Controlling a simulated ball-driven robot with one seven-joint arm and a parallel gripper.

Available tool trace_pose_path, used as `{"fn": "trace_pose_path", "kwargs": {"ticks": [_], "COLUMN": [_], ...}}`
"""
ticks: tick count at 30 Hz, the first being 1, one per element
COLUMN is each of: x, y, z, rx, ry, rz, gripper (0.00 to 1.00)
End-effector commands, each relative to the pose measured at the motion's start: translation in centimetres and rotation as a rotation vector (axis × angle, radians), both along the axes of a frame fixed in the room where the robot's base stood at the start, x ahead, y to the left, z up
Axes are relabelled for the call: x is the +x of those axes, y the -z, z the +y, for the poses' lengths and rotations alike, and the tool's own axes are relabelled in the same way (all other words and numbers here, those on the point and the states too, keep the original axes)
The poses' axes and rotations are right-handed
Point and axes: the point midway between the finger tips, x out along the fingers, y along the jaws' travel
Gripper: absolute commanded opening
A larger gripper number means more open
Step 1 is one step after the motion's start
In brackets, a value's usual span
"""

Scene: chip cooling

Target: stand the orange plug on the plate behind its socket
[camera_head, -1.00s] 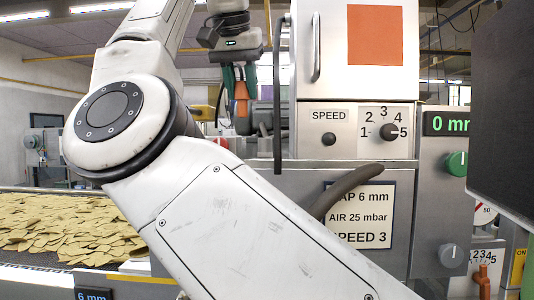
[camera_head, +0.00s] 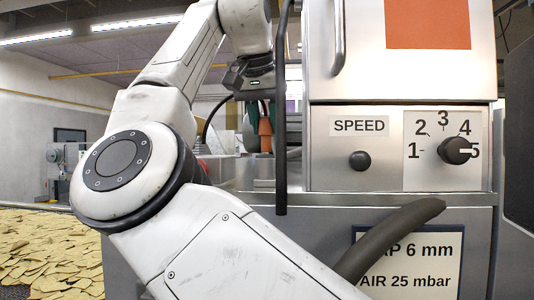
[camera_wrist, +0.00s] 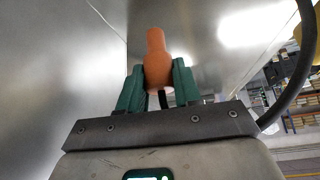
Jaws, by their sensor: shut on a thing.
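The orange plug (camera_wrist: 157,58) is held between the two green fingers of my gripper (camera_wrist: 158,82) in the wrist view. Its narrower end points away from the gripper, and a dark cable shows at its base. In the head view my gripper (camera_head: 262,110) is at the upper middle, partly behind a vertical dark cable, with the orange plug (camera_head: 265,134) below its fingers. The plug is over or near the top of the metal cabinet; I cannot tell whether it touches. I cannot make out the socket or the plate.
A steel panel (camera_head: 400,150) with a SPEED knob (camera_head: 458,150) and a small black button (camera_head: 359,161) stands at the right. A thick dark hose (camera_head: 390,238) curves in front of the cabinet. Yellow-brown chips (camera_head: 45,250) lie at the left.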

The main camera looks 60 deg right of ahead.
Motion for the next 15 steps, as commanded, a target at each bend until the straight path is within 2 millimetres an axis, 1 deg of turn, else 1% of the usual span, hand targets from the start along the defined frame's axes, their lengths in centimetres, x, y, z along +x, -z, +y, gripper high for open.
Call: {"fn": "trace_pose_path", "kwargs": {"ticks": [1, 5, 12, 15], "x": [0.0, 0.0, 0.0, 0.0], "y": [0.6, 1.5, 4.6, 5.2], "z": [0.0, 0.0, 0.0, 0.0], "rx": [0.000, 0.001, 0.000, 0.000], "ry": [0.000, -0.001, -0.001, 0.000], "rz": [0.000, -0.001, -0.001, 0.000], "gripper": [0.03, 0.03, 0.03, 0.03]}}
